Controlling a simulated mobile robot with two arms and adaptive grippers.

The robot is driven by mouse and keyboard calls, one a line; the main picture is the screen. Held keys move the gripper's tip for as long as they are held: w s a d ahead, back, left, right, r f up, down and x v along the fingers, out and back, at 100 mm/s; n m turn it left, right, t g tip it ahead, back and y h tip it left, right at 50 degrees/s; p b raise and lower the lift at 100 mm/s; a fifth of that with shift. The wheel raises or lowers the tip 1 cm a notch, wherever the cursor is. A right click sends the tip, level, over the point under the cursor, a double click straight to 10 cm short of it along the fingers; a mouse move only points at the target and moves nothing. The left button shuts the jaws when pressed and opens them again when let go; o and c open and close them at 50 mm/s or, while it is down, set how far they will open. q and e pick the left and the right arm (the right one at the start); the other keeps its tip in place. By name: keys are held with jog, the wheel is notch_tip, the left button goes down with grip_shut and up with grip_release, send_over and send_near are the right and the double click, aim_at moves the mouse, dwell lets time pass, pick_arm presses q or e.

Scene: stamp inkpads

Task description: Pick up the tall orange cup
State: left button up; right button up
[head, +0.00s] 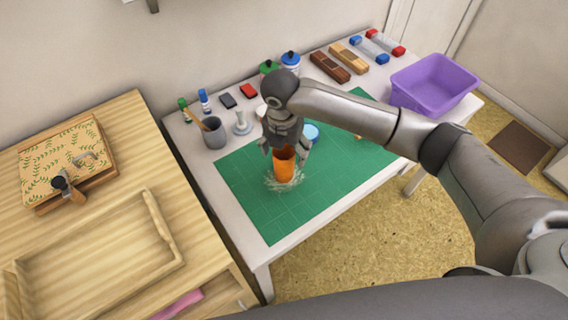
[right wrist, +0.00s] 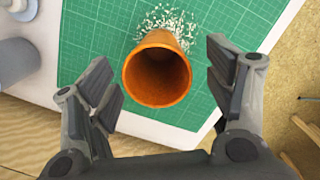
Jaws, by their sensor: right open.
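The tall orange cup (head: 284,165) stands upright on the green cutting mat (head: 243,203). Pale shavings (head: 272,184) lie around its base. My right gripper (head: 286,155) is above and around the cup, with a finger on each side. In the right wrist view the cup's open mouth (right wrist: 157,75) faces the camera and looks empty. The open fingers of my right gripper (right wrist: 165,88) stand to its left and right, with a gap on both sides. My left gripper is not in view.
A grey pencil cup (head: 214,134) stands left of the mat. A blue-lidded round thing (head: 310,132) sits behind my gripper. A purple bin (head: 433,84) is at the table's right end. A wooden table with a tray (head: 170,262) stands at left.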

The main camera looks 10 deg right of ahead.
jog(key=f, duration=0.3)
jog(key=f+p, duration=0.1)
jog(key=f, duration=0.1)
jog(key=shift+w, duration=0.3)
jog(key=c, duration=1.1)
